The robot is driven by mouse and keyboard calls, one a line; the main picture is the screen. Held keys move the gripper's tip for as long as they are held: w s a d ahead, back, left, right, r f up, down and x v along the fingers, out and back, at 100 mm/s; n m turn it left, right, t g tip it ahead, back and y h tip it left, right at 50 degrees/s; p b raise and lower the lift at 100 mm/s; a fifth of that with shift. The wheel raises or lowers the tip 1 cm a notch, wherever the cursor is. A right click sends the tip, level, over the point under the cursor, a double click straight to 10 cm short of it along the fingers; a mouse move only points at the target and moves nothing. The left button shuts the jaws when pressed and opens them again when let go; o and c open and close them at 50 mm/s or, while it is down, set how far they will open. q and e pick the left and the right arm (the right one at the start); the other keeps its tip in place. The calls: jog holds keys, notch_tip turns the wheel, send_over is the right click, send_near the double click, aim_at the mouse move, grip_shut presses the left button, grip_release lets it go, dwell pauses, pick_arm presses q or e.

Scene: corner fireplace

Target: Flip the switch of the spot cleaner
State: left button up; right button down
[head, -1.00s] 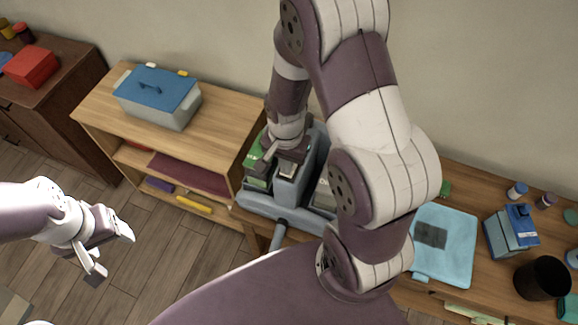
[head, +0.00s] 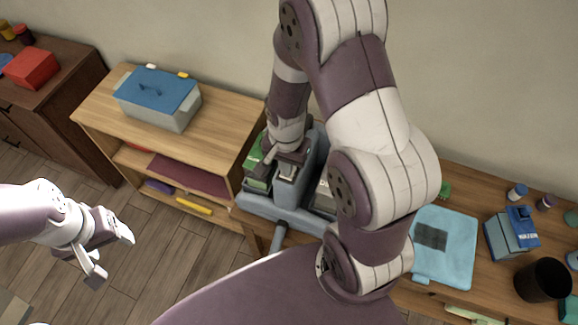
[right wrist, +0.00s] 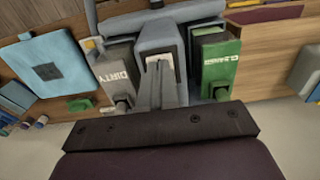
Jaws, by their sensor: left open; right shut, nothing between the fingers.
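The spot cleaner (head: 262,207) is a blue-grey machine at the left end of the low wooden table. It has a green tank (right wrist: 217,62) and a grey tank marked DIRTY (right wrist: 112,72), with a raised central column (right wrist: 159,38) between them. My right gripper (right wrist: 160,88) is shut and empty, over the central column in the right wrist view. In the head view it is at the top of the cleaner (head: 277,155), partly covering it. I cannot clearly make out the switch; contact cannot be told. My left gripper (head: 112,257) is open and empty, far left above the floor.
A wooden shelf (head: 225,120) bearing a lidded blue-grey box (head: 160,100) stands left of the cleaner. On the table to the right lie a light-blue pad (head: 455,245), a blue box (head: 510,232) and a black cup (head: 542,279). The wall is close behind.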

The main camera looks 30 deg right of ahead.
notch_tip(320, 180, up, 6)
jog(key=p, duration=0.5)
jog(key=shift+r, duration=0.2)
